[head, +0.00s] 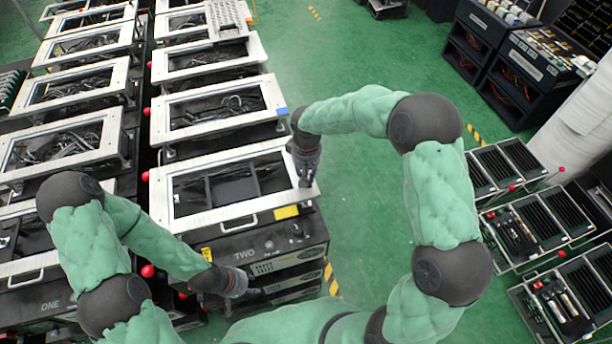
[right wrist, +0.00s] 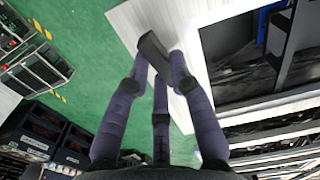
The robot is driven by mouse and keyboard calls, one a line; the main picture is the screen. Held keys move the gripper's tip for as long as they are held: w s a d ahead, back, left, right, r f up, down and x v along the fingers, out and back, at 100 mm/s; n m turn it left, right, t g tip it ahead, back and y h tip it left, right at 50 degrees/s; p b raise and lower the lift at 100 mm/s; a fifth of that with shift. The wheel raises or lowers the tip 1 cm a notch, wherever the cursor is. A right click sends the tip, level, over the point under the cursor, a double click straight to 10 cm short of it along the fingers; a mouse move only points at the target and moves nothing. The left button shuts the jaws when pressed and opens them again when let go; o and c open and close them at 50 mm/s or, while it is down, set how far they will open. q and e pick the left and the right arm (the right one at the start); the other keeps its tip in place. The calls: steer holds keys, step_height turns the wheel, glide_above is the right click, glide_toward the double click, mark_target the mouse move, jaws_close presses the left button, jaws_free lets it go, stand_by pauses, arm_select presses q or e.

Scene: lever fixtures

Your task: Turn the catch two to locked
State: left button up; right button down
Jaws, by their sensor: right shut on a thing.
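Fixture two, a dark box with a silver-framed top (head: 240,211) and the word TWO on its front, stands in the middle of the head view. In the right wrist view the catch, a short dark bar (right wrist: 152,47), lies at the edge of a pale plate. My right gripper (head: 304,182) is at the right end of the frame. Its purple fingers (right wrist: 158,75) are shut on the bar from both sides. In the head view the catch is hidden by the gripper. My left gripper (head: 252,291) is low by the box's front; its fingers are too small to judge.
A box marked ONE (head: 50,308) stands at the left, partly behind my left arm. More framed boxes run back in two rows. Red knobs (head: 147,271) stick out between the rows. Green floor (head: 350,185) is clear to the right, with dark racks (head: 545,215) beyond.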

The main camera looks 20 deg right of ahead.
steer(key=shift+m+b, duration=0.3)
steer(key=shift+m, duration=0.6)
steer(key=c, duration=1.1)
jaws_free()
step_height(320, 180, up, 12)
